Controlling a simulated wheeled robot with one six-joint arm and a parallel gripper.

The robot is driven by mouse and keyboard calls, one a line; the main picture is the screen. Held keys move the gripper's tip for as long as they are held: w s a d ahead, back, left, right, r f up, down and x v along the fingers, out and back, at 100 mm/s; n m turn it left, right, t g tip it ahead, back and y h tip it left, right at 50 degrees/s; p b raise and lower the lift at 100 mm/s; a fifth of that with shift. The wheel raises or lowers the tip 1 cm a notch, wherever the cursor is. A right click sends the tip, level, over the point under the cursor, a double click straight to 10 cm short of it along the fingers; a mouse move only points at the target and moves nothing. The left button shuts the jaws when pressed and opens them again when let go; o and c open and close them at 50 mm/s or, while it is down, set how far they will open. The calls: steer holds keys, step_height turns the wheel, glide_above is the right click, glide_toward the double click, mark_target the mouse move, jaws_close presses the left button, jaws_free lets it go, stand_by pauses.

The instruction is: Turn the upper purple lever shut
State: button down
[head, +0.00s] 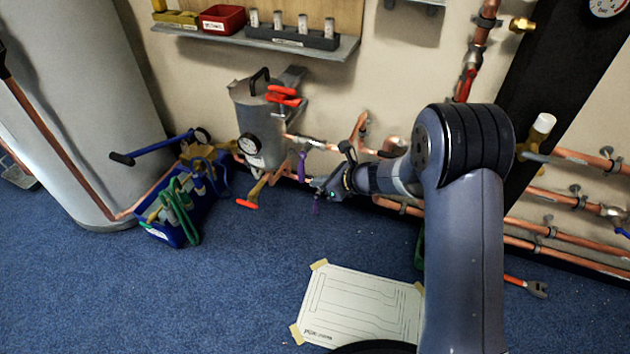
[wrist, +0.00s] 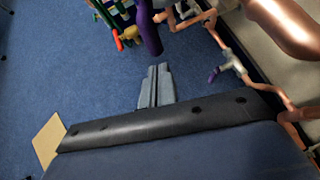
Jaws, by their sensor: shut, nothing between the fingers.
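In the head view a purple lever (head: 301,163) hangs from the copper pipe by the grey tank. A second purple lever (head: 316,206) shows lower, beside my gripper (head: 324,188). The higher one is the upper lever. My gripper is just right of and below it. In the wrist view my gripper (wrist: 157,86) is shut and empty over blue carpet. A large purple lever (wrist: 148,30) lies beyond the fingertips, apart from them in the picture. A smaller purple lever (wrist: 213,75) is to the right. I cannot tell which of these is the upper one.
A grey tank (head: 262,125) with a gauge and red handles stands behind. A blue tool crate (head: 165,230) is at left. Copper pipes (head: 560,202) run along the wall. A taped paper sheet (head: 357,307) lies on the carpet. Open carpet lies at front left.

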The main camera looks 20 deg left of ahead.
steer(key=s+d+r+p, duration=0.1)
steer(key=d, duration=0.4)
steer(key=s+d+r+p, duration=0.1)
steer(key=s+d, duration=0.1)
steer(key=d, duration=0.4)
steer(key=shift+r+p, duration=0.3)
steer(key=shift+p, duration=0.1)
steer(key=shift+d, duration=0.1)
steer(key=w+a+b, duration=0.1)
steer(key=w+a, duration=0.2)
steer(key=a, duration=0.8)
steer(key=shift+w+a+f, duration=0.2)
steer(key=shift+f, duration=0.1)
steer(key=shift+f, duration=0.1)
